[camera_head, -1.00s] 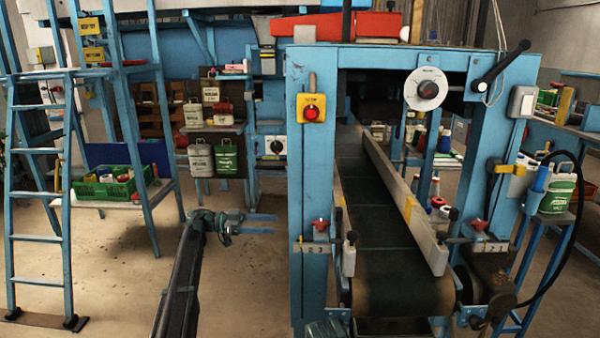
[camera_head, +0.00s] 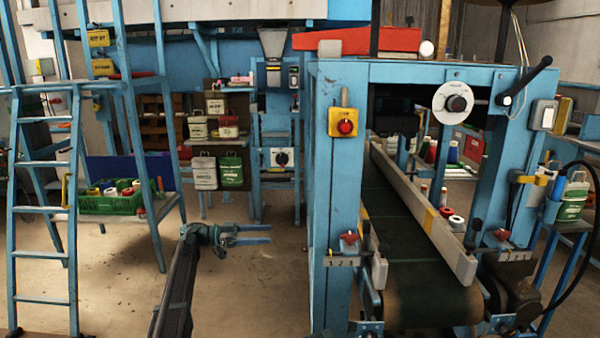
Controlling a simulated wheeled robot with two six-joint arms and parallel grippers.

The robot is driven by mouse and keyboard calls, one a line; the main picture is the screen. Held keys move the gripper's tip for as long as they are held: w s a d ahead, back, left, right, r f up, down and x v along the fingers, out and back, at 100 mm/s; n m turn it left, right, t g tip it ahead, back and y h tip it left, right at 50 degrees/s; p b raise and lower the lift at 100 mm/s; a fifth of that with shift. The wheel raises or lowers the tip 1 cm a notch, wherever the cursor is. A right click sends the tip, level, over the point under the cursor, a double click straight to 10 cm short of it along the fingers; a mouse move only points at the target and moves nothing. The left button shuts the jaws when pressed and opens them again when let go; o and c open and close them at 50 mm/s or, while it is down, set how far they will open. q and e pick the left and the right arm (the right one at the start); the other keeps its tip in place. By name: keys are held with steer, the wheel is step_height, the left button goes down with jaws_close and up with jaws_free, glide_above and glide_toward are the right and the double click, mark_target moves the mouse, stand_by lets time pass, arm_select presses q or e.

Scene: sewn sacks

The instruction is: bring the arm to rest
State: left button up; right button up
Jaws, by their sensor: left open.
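My left gripper (camera_head: 252,235) is open and empty. Its two blue fingers point right with a gap between them. It hangs in free air over the bare floor, left of the blue machine frame (camera_head: 335,190) and apart from it. My left arm comes up from the bottom edge of the picture and bends right at the wrist. My right gripper is not in view.
A conveyor belt (camera_head: 425,265) runs through the blue frame, which carries a red button (camera_head: 346,127). A blue ladder (camera_head: 42,225) and a green crate (camera_head: 110,204) stand at the left. Sacks (camera_head: 204,172) sit on shelves behind. The floor around the gripper is clear.

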arm_select(q)
steer(key=w+d+r+n+t+y+p, duration=0.2)
steer(key=w+r+n+t+y+p, duration=0.15)
steer(key=r+t, duration=0.4)
steer(key=w+d+r+n+t+y+p, duration=0.25)
steer(key=r+n+t, duration=0.3)
steer(key=t, duration=0.35)
steer(key=s+a+f+n+g+y+p, duration=0.2)
steer(key=s+f+n+g+y+p, duration=0.35)
steer(key=s, duration=0.45)
steer(key=s+a+f+n+g+y+p, duration=0.1)
steer(key=s+f+n+g+y+p, duration=0.15)
steer(key=s+f+y+p, duration=0.5)
steer(key=s+d+m+g, duration=0.1)
steer(key=s+g, duration=0.2)
steer(key=s, duration=0.6)
steer(key=s+d+f+m+g+p, duration=0.1)
steer(key=s+d+g, duration=0.1)
steer(key=s, duration=0.8)
steer(key=s+d+g, duration=0.1)
steer(key=s+g, duration=0.3)
steer(key=s, duration=0.6)
steer(key=shift+d+f+m, duration=0.3)
steer(key=shift+f+m, duration=0.1)
